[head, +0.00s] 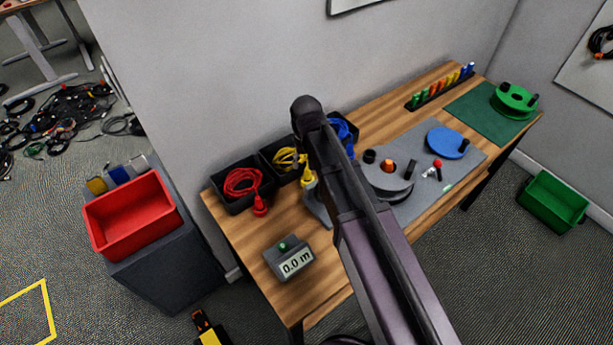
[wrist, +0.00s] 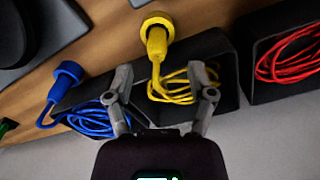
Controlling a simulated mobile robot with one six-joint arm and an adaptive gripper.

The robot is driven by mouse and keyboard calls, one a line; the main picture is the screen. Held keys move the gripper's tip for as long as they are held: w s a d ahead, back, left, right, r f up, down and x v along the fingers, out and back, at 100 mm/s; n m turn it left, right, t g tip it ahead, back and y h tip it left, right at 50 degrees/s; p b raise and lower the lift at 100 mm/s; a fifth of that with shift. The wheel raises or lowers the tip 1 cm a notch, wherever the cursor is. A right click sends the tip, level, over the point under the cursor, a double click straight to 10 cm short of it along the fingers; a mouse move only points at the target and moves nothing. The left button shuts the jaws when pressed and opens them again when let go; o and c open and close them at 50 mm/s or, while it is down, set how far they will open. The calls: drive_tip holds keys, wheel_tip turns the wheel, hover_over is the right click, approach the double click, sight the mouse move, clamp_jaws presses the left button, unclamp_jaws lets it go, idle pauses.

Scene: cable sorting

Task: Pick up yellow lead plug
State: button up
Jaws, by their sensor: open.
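The yellow lead plug (wrist: 157,32) hangs over the edge of its black bin at the top middle of the wrist view, its round flange toward the wooden table. Its yellow cable (wrist: 172,88) lies coiled in the bin. In the head view the plug (head: 308,179) shows just left of my arm. My gripper (wrist: 162,82) is open and empty, its two fingers spread on either side of the yellow cable in the picture, with the plug beyond the fingertips. In the head view my arm hides most of the gripper.
A blue plug (wrist: 69,72) with blue cable lies to the left in the wrist view, and a red coil (wrist: 290,55) to the right. A meter box (head: 289,259) stands at the table front. Reels stand on a grey mat (head: 447,187) right of my arm.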

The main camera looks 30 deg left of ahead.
sight(308, 171)
drive_tip(key=shift+f, duration=0.1)
drive_tip(key=shift+d+f+b, duration=0.2)
drive_tip(key=shift+f+b, duration=2.35)
drive_tip(key=shift+b, duration=0.1)
clamp_jaws()
